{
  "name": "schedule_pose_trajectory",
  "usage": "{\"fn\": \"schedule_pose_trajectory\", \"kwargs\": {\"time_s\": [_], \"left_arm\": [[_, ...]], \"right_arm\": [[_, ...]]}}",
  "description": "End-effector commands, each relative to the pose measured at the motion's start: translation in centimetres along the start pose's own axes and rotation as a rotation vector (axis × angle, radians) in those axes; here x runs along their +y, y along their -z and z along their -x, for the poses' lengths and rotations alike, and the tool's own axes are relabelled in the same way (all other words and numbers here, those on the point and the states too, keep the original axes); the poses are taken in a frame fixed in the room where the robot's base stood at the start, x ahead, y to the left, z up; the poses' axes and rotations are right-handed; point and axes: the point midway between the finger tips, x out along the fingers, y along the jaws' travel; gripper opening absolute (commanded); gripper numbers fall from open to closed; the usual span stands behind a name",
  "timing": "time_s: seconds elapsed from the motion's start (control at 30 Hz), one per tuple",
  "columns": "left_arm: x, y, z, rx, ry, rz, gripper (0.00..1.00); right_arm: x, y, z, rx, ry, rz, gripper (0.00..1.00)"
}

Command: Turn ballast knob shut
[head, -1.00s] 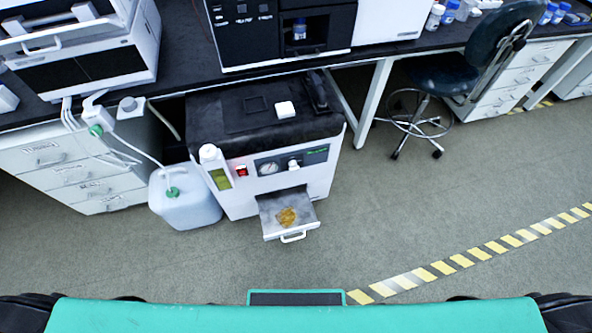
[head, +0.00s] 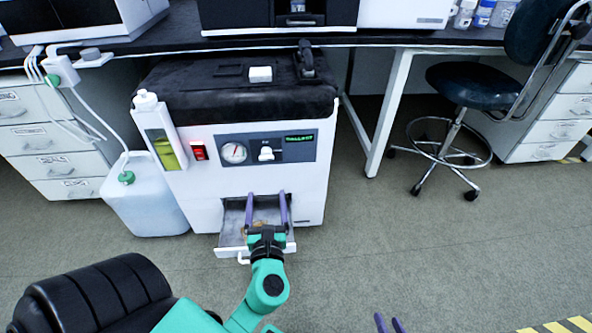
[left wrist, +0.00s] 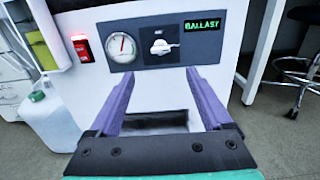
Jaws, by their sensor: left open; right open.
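The white ballast knob (head: 266,153) sits on the dark panel on the front of the white pump cabinet (head: 205,205), left of a green lit BALLAST display (head: 299,139). The knob (left wrist: 162,47) also shows in the left wrist view, ahead of and above the fingertips, its handle about level. My left gripper (head: 265,195) is open and empty, in front of the cabinet over the pulled-out tray and below the knob. Its two purple fingers (left wrist: 158,85) stand apart in the left wrist view.
The open tray (head: 228,241) juts out below my left gripper's fingers, with a brownish stain in it. A round gauge (head: 234,153) and red switch (head: 199,151) sit left of the knob. A jug (head: 143,205) stands left, a stool (head: 470,85) right.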

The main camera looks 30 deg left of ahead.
Motion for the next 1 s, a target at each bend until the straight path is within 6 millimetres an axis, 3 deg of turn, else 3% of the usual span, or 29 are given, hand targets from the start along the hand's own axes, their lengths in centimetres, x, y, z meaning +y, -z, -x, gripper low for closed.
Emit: {"fn": "schedule_pose_trajectory", "kwargs": {"time_s": [0.17, 0.5, 0.67, 0.9, 0.93, 1.0], "left_arm": [[-0.1, -0.1, -3.4, -0.002, -0.002, 0.006, 0.82], [-0.1, 0.1, -12.1, 0.001, 0.001, 0.008, 0.82], [-0.1, 0.1, -13.9, 0.003, 0.002, 0.006, 0.82], [-0.1, 0.1, -14.2, 0.004, 0.002, 0.006, 0.82], [-0.1, 0.1, -14.2, 0.004, 0.002, 0.006, 0.79], [-0.1, 0.1, -14.2, 0.004, 0.002, 0.006, 0.52]], "right_arm": [[-0.3, -0.3, -0.2, 0.032, 0.010, -0.008, 0.45], [-0.7, -0.8, -0.7, 0.105, 0.027, -0.025, 0.45], [-0.7, -0.9, -0.8, 0.109, 0.027, -0.026, 0.45], [-0.7, -0.9, -0.8, 0.110, 0.026, -0.026, 0.45], [-0.7, -0.9, -0.8, 0.110, 0.026, -0.026, 0.45], [-0.6, -0.9, -0.8, 0.110, 0.026, -0.025, 0.45]]}}
